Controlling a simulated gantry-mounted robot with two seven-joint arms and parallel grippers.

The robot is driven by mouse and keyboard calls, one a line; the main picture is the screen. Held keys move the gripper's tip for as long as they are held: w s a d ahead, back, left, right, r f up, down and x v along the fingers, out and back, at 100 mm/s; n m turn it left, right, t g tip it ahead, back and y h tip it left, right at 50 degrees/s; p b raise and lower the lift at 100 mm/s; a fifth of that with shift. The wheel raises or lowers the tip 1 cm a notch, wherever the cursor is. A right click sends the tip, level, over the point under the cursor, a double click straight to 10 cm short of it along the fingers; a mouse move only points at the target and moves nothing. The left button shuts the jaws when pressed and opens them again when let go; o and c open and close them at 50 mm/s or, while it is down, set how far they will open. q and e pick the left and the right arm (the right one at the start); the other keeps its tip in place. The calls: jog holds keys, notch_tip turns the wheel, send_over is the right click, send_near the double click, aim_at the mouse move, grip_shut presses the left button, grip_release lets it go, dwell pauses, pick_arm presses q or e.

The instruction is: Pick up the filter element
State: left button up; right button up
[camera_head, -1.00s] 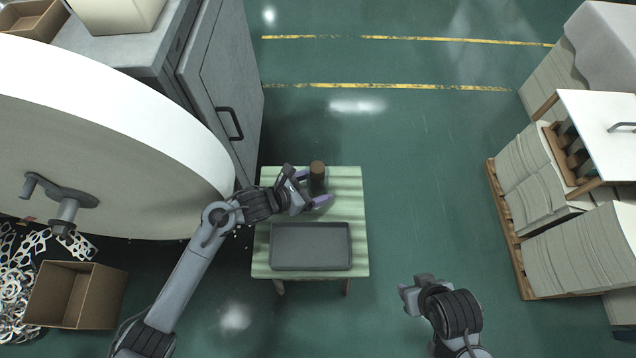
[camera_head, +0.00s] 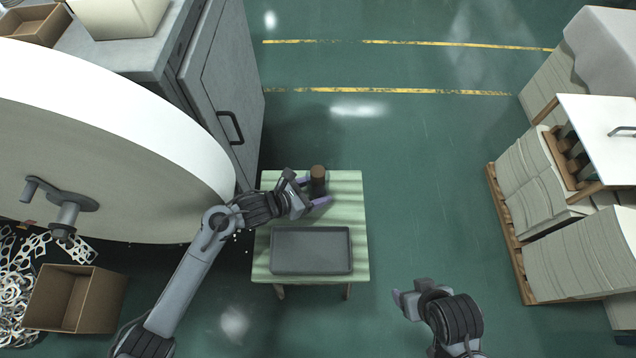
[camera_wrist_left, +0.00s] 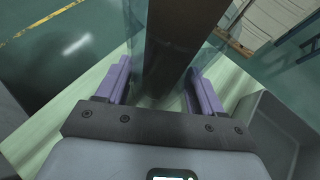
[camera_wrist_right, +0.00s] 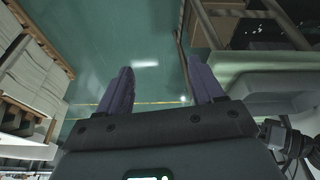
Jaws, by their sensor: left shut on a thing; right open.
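The filter element (camera_head: 318,173) is a dark upright cylinder with a brown top, on the small pale green striped table (camera_head: 345,215). In the left wrist view it shows as a brown core (camera_wrist_left: 180,45) inside a clear, glassy outer wall. My left gripper (camera_head: 317,194) is shut on it, with one purple finger on each side (camera_wrist_left: 155,85). Whether its base touches the table is hard to tell. My right gripper (camera_head: 400,298) is open and empty, off the table to the lower right; its spread fingers show in the right wrist view (camera_wrist_right: 163,90).
A dark grey tray (camera_head: 310,250) lies on the table's near half. A huge white roll (camera_head: 110,150) and a grey cabinet (camera_head: 228,90) stand at the left, close to my left arm. Paper stacks on pallets (camera_head: 570,245) stand at the right. The floor between is clear.

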jog(key=shift+w+d, duration=0.1)
jog(key=n+t+y, duration=0.1)
jog(key=t+y, duration=0.2)
jog(key=t, duration=0.6)
send_near(319, 173)
jog(key=w+f, duration=0.2)
jog(key=w, duration=0.1)
jog(key=shift+t, duration=0.3)
jog(key=shift+a+x, duration=0.25)
jog(key=shift+x, duration=1.3)
jog(key=shift+a+x, duration=0.25)
jog(key=shift+x, duration=1.3)
jog(key=shift+s+r, duration=0.1)
jog(key=shift+c, duration=0.5)
grip_shut()
